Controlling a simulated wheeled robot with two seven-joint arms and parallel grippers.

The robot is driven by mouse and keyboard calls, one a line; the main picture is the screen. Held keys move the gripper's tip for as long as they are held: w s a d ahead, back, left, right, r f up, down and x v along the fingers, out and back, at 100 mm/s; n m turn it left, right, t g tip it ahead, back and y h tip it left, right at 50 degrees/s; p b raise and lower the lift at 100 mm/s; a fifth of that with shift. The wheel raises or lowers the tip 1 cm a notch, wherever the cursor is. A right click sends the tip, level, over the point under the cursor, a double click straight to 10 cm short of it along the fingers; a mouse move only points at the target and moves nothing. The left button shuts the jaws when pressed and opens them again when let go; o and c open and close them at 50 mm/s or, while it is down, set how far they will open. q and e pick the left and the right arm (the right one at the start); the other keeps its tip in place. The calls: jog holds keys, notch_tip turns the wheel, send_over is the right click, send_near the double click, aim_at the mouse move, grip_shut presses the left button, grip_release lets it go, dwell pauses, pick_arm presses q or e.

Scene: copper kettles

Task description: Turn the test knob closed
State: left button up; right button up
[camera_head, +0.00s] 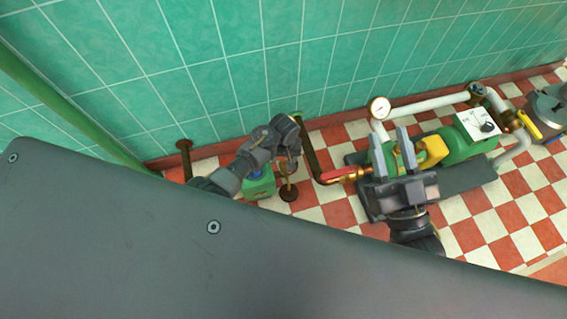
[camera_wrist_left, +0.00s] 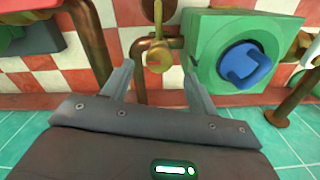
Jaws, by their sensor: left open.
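Which part is the test knob is not certain. A blue knob (camera_wrist_left: 245,65) sits on a green box (camera_wrist_left: 205,30) in the left wrist view, right of my left gripper (camera_wrist_left: 158,88). The blue knob also shows in the head view (camera_head: 257,174), beneath my left arm. My left gripper is open, with its two fingers apart and nothing held. A small brass fitting (camera_wrist_left: 159,60) on a rod shows just beyond its fingertips. My right gripper (camera_head: 391,137) is open over the green and yellow machine (camera_head: 432,151), its fingers apart.
A red-handled valve (camera_head: 338,174) lies on the pipe between my grippers. A pressure gauge (camera_head: 379,108), white pipes and a white panel (camera_head: 478,124) with a black knob stand at right. The tiled wall (camera_head: 240,60) rises close behind. Checkered floor (camera_head: 505,215) is clear at right front.

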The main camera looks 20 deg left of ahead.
aim_at(284, 164)
pick_arm(q)
notch_tip(284, 164, down, 3)
jog(key=shift+f+b, duration=0.15)
jog(key=shift+b, duration=0.45)
jog(key=shift+f, duration=0.35)
pick_arm(e)
jog(key=shift+s+d+r+m+t+y, duration=0.2)
jog(key=shift+d+r+t, duration=0.5)
jog(key=shift+t, duration=0.3)
jog(key=shift+s+d+r+m+t+y, duration=0.1)
jog(key=shift+s+d+r+m+t, duration=0.1)
jog(key=shift+d+r+t, duration=0.55)
pick_arm(q)
jog(key=shift+c, duration=0.2)
pick_arm(e)
jog(key=shift+a+t, duration=0.15)
jog(key=shift+t, duration=0.1)
pick_arm(q)
jog(key=c, duration=1)
pick_arm(e)
jog(key=shift+w, duration=0.1)
